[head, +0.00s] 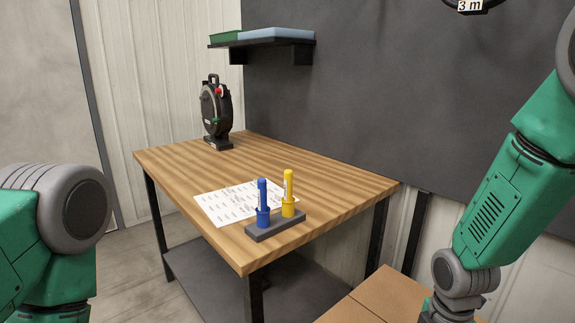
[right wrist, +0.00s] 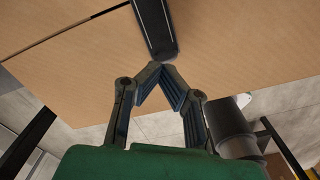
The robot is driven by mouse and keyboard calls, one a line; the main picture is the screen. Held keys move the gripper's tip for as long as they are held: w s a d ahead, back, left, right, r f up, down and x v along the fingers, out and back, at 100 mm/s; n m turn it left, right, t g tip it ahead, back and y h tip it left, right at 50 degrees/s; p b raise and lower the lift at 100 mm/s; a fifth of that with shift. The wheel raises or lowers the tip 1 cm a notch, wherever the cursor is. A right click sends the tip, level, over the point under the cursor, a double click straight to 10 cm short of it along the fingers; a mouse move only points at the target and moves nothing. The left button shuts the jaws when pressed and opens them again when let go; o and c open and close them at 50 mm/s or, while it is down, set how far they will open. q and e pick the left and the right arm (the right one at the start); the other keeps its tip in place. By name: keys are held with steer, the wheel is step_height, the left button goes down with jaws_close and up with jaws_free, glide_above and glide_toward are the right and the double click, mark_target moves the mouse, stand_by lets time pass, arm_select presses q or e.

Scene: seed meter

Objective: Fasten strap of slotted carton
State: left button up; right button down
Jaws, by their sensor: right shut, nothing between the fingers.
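The brown carton (head: 395,294) shows at the bottom edge of the head view, partly cut off and partly behind my right arm. In the right wrist view the carton's brown face (right wrist: 80,60) fills the upper part. My left gripper is out of view; only part of my left arm shows in the head view.
A wooden table (head: 165,160) stands ahead. It holds a printed sheet (head: 225,205), a grey holder (head: 275,226) with a blue marker (head: 262,200) and a yellow marker (head: 288,195), and a black reel-like device (head: 215,110). A wall shelf (head: 262,42) hangs above.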

steer(key=shift+f, duration=0.1)
steer(key=shift+d+f, duration=0.4)
steer(key=shift+d, duration=0.3)
steer(key=shift+a+f, duration=0.1)
steer(key=shift+a, duration=0.55)
steer(key=shift+d+f+b, duration=0.35)
steer(key=shift+d+b, duration=0.05)
steer(key=shift+d, duration=0.15)
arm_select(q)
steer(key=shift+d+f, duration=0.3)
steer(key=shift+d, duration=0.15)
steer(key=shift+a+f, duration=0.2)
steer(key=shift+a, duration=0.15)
arm_select(e)
steer(key=shift+a+f, duration=0.15)
steer(key=shift+a, duration=0.25)
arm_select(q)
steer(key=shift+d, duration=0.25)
arm_select(e)
steer(key=shift+d+f, duration=0.25)
steer(key=shift+f, duration=0.05)
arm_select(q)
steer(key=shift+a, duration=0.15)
arm_select(e)
steer(key=shift+a, duration=0.15)
